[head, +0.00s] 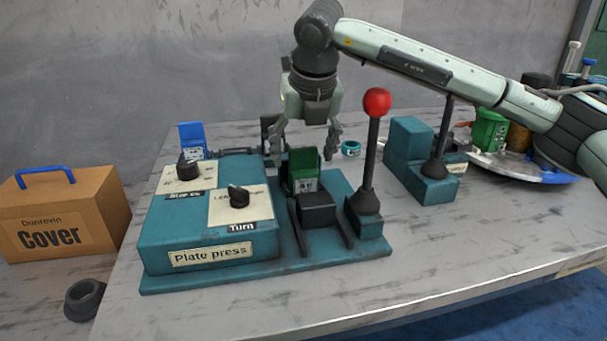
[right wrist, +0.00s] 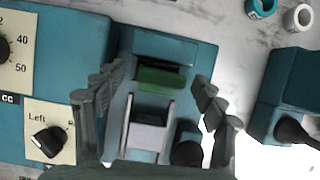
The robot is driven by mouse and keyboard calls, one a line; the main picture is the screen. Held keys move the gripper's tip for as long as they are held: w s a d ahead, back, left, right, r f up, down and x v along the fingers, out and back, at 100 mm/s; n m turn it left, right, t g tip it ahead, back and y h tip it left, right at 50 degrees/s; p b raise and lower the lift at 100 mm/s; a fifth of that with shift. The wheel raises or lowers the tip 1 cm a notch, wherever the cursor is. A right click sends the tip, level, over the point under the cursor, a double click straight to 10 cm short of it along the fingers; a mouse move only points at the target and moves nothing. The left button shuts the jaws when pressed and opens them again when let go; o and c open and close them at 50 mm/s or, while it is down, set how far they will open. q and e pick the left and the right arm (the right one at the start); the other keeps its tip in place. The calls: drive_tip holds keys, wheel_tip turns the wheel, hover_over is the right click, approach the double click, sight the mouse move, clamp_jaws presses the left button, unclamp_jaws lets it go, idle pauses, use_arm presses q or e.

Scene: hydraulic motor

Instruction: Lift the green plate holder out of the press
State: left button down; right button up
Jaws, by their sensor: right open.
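The green plate holder (head: 304,164) stands in the teal plate press (head: 215,248), behind a dark block between two rails. It shows from above as a green strip (right wrist: 160,79) in the right wrist view. My right gripper (head: 303,157) points down over the holder. Its fingers are open and lie to the left and right of the holder, and I see no contact. In the right wrist view the open fingers (right wrist: 158,83) also flank the green strip. My left gripper is not in view.
A lever with a red knob (head: 376,102) rises right of the holder. A blue holder (head: 191,138) stands behind the press. A teal ring (head: 351,148) lies behind right. Another teal device (head: 408,147) stands farther right. A cardboard box (head: 62,218) is at left.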

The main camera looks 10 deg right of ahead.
drive_tip(key=shift+c, duration=0.5)
drive_tip(key=c, duration=1.5)
drive_tip(key=shift+r, duration=0.1)
